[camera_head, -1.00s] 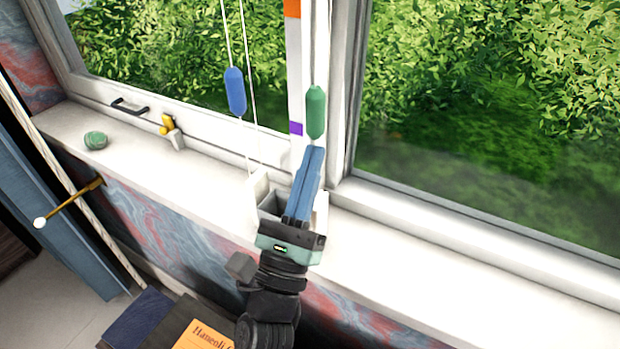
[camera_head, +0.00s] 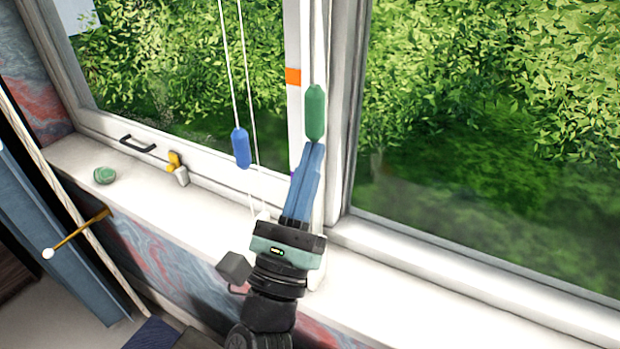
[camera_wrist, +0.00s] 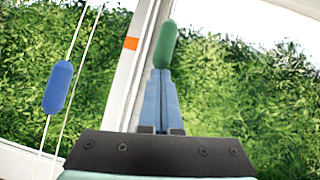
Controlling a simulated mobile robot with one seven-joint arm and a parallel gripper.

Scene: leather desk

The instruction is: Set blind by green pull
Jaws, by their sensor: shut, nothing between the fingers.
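The green pull (camera_head: 315,112) is a capsule hanging upright in front of the white window post. My gripper (camera_head: 314,146) is directly below it, fingers pointing up, shut and empty. The blue fingertips appear to meet the pull's lower end; the wrist view also shows the green pull (camera_wrist: 166,45) right at the tips. The blue pull (camera_head: 240,148) hangs on white cords to the left, apart from my gripper. An orange mark (camera_head: 293,76) is on the post, level with a spot just above the green pull. A purple mark is mostly hidden behind my fingers.
The white sill (camera_head: 400,290) is bare to the right. On its left lies a green rounded object (camera_head: 104,175). A yellow-and-white latch (camera_head: 177,168) and dark handle (camera_head: 137,144) are on the left window frame.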

